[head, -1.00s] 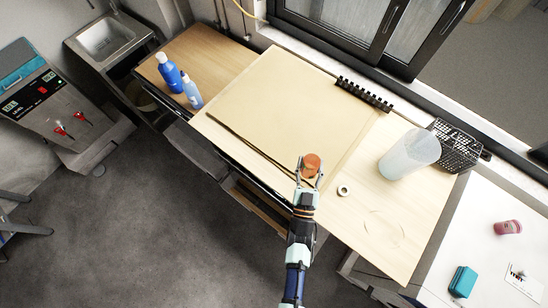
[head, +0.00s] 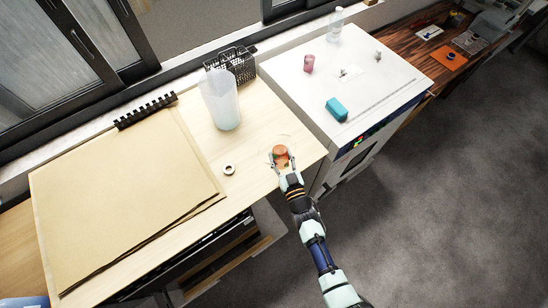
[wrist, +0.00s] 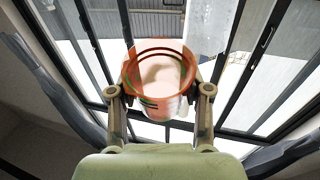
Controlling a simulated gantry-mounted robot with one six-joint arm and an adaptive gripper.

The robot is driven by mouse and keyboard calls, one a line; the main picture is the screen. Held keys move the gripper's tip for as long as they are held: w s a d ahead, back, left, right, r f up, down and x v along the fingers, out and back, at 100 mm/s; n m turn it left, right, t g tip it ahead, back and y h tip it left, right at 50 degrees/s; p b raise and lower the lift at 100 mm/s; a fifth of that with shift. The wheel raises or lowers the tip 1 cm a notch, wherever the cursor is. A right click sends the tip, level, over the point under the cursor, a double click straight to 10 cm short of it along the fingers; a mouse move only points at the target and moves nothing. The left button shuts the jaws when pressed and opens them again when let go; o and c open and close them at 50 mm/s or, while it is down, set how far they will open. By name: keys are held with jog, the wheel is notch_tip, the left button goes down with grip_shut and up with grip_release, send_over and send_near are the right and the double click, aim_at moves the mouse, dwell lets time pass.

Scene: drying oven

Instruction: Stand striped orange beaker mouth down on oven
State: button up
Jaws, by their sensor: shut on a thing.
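The orange beaker (head: 280,152) is between the fingers of my gripper (head: 284,165), above the front right part of the wooden table. In the wrist view it is see-through orange with dark stripes (wrist: 128,78), gripped from both sides by the fingers (wrist: 160,95).
On the oven stand a pink cup (head: 309,63), a teal box (head: 336,109), a clear bottle (head: 336,25) and small items on a white card (head: 350,72). A tall translucent container (head: 221,100), black basket (head: 236,62) and tape roll (head: 229,169) are on the table. The oven's front right top is clear.

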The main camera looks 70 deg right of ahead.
aim_at(280, 165)
notch_tip(280, 165, down, 5)
jog(key=b, duration=0.5)
jog(key=shift+f+b, duration=0.2)
jog(key=shift+b, duration=0.15)
jog(key=shift+f+b, duration=0.3)
dwell(0.4)
jog(key=o, duration=1.3)
jog(key=shift+c, duration=0.2)
jog(key=r+v, duration=0.1)
jog(key=v, duration=1.1)
jog(key=shift+f, duration=0.5)
